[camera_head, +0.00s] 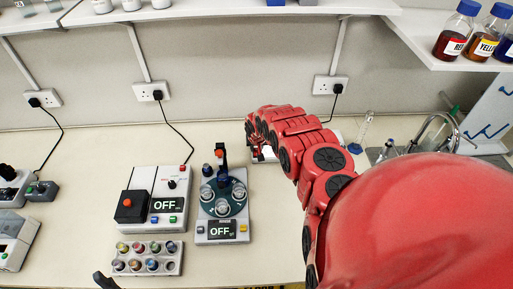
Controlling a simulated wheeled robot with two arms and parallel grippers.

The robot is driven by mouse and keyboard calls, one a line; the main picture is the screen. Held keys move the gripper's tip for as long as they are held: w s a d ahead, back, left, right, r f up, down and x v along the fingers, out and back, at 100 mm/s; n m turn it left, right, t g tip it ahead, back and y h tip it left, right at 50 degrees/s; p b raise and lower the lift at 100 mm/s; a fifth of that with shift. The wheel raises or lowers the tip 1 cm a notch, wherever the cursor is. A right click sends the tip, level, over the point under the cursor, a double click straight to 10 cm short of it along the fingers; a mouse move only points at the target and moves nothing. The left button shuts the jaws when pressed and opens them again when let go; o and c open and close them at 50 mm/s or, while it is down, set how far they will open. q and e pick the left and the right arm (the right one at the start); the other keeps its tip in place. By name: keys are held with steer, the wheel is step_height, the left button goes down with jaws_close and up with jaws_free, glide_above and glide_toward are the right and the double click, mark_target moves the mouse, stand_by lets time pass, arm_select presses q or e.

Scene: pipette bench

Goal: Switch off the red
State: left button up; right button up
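My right arm comes in from the right and bends down at the back of the bench. Its gripper (258,152) is over a small white device (268,153), which the arm mostly hides. I cannot tell whether the fingers are open or touch it. A white device (156,181) with a black block, a red knob and small red, green and blue buttons shows OFF. A mixer-like device (222,203) with a dark round plate also shows OFF. A dark tip (104,281) at the bottom edge may be my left gripper; its state is unclear.
A rack (147,258) of coloured caps stands in front of the devices. A shelf (440,45) at upper right holds a bottle labelled RED (456,38) and others. Wall sockets (149,91) have cords. A sink tap (440,125) is at right. Bench left of centre is partly clear.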

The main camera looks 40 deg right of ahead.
jaws_close()
steer(key=g+b, duration=0.1)
steer(key=b, duration=0.5)
steer(key=w+f+g+y+b, duration=0.1)
steer(key=b, duration=0.6)
steer(key=shift+d, duration=0.35)
steer(key=shift+a+r+g+y+b, duration=0.1)
steer(key=shift+r+g+y+b, duration=0.2)
steer(key=shift+b, duration=0.05)
steer(key=shift+r, duration=0.15)
steer(key=o, duration=0.7)
jaws_free()
steer(key=shift+s, duration=0.1)
